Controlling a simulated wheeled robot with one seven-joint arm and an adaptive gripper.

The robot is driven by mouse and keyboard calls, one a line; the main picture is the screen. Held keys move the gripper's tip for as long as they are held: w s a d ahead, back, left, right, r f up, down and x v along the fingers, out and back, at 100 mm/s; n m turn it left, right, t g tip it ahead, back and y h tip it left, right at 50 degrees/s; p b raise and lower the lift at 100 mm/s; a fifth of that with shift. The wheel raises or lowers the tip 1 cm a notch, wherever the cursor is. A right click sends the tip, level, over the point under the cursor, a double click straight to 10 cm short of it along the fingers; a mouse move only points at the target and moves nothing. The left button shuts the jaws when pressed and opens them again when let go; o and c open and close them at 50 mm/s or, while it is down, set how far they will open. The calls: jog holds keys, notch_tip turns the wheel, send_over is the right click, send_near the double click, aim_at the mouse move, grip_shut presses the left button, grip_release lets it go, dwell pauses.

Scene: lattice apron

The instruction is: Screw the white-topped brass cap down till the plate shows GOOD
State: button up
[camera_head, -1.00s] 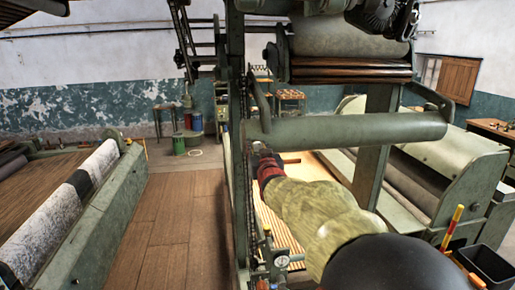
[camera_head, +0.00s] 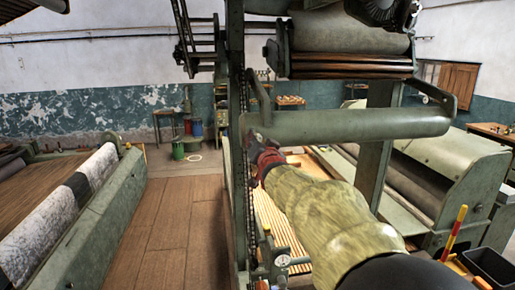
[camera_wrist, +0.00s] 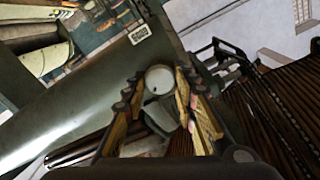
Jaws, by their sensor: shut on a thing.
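In the wrist view the white round top of the cap (camera_wrist: 160,78) sits between the fingers of my gripper (camera_wrist: 158,98), which is shut on it. The brass side is mostly hidden by the fingers. A small pale plate (camera_wrist: 139,35) is on the green roller or tube above and left of the cap; its small lettering seems to read GOOD. In the head view my gripper (camera_head: 256,142) is at the left end of the green tube (camera_head: 345,126), beside the dark upright frame. The cap cannot be made out there.
A green upright post (camera_head: 236,150) with a chain stands just left of my gripper. A gauge (camera_head: 282,261) is low on it. Large rollers (camera_head: 345,35) hang above, and a machine bed (camera_head: 440,165) lies to the right. The plank floor (camera_head: 170,220) at left is clear.

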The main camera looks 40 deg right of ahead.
jog(key=shift+d+f+m+b, duration=0.1)
jog(key=shift+m+b, duration=0.65)
jog(key=shift+m, duration=3.35)
jog(key=o, duration=1.1)
jog(key=shift+o, duration=0.2)
jog(key=shift+s, duration=0.1)
jog(key=v, duration=1.2)
